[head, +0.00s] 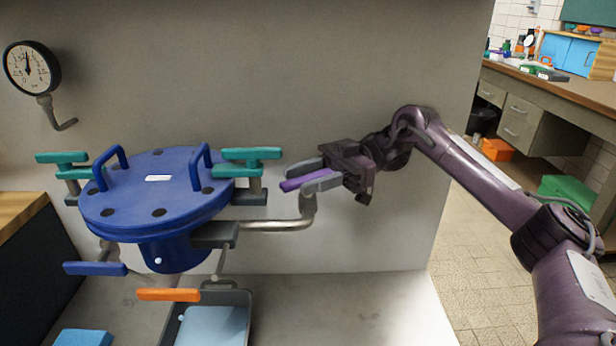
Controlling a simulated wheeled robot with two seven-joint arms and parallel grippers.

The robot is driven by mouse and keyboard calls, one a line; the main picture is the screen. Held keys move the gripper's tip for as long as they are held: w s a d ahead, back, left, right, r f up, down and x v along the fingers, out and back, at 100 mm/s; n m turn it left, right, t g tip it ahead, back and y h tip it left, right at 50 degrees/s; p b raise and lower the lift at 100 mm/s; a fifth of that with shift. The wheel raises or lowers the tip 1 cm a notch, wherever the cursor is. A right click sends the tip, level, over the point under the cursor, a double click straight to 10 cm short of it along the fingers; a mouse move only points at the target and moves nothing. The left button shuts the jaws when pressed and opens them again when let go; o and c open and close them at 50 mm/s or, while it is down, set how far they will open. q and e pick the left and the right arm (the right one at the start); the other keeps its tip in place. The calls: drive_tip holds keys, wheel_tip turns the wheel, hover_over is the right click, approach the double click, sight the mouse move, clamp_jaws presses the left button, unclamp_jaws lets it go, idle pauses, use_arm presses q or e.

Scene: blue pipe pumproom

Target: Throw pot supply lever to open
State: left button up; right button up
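A purple lever (291,185) sits at the top of the bent metal supply pipe (278,225), to the right of the blue pot (150,210). My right gripper (311,178) has reached it from the right. Its two grey fingers lie on either side of the lever, which points left past the fingertips. I cannot tell whether the fingers press on it. The pivot of the lever is partly hidden by the gripper. My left gripper is not in view.
Teal clamp handles (250,154) stand close left of my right gripper. A blue lever (95,268) and an orange lever (168,294) are lower down. A gauge (31,68) hangs on the grey wall (300,70). A tray (248,305) sits below. The ledge (350,310) at right is clear.

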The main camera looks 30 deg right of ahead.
idle(0.3)
drive_tip(key=shift+r, duration=0.25)
wheel_tip(320, 180, up, 11)
drive_tip(key=p, duration=0.2)
wheel_tip(320, 180, up, 8)
drive_tip(key=p, duration=0.2)
hover_over(308, 177)
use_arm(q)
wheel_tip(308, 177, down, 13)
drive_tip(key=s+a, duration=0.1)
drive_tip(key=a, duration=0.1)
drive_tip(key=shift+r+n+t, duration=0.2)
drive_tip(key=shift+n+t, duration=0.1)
use_arm(e)
drive_tip(key=shift+r, duration=0.2)
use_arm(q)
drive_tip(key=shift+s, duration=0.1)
